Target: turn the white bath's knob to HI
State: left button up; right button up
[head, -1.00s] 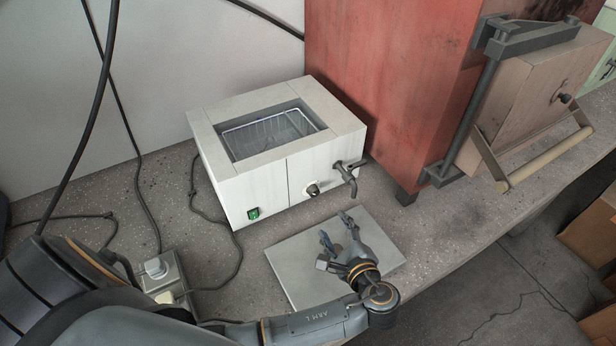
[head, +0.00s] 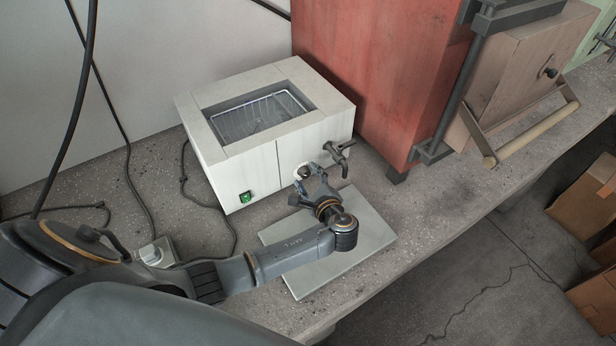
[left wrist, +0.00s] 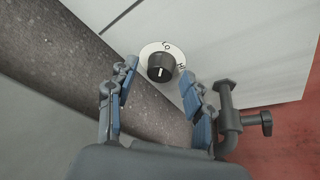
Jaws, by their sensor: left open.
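The white bath (head: 250,172) stands on the bench with a wire basket inside its open top. Its dark knob (head: 303,171) is on the front panel, partly hidden by my gripper. In the left wrist view the black knob (left wrist: 161,66) sits on a white dial with letters by its rim; an H shows at the right, and a short white mark shows on the knob face. My left gripper (head: 305,179) is open in front of the knob. In the left wrist view its blue-padded fingers (left wrist: 158,78) stand apart, with the knob just beyond and between their tips. I cannot see contact.
A metal tap (head: 338,152) juts from the bath's front right of the knob, close to my fingers. A green switch (head: 246,197) is at the left. A grey flat plate (head: 364,246) lies below my arm. A red cabinet (head: 375,80) stands at the right.

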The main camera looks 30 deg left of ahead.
pick_arm(q)
jog(key=shift+w+a, duration=0.15)
jog(key=shift+a, duration=0.05)
pick_arm(e)
jog(key=shift+a, duration=0.15)
pick_arm(q)
grip_shut()
pick_arm(e)
jog(key=shift+s+d, duration=0.2)
jog(key=shift+d, duration=0.25)
jog(key=shift+r, duration=0.1)
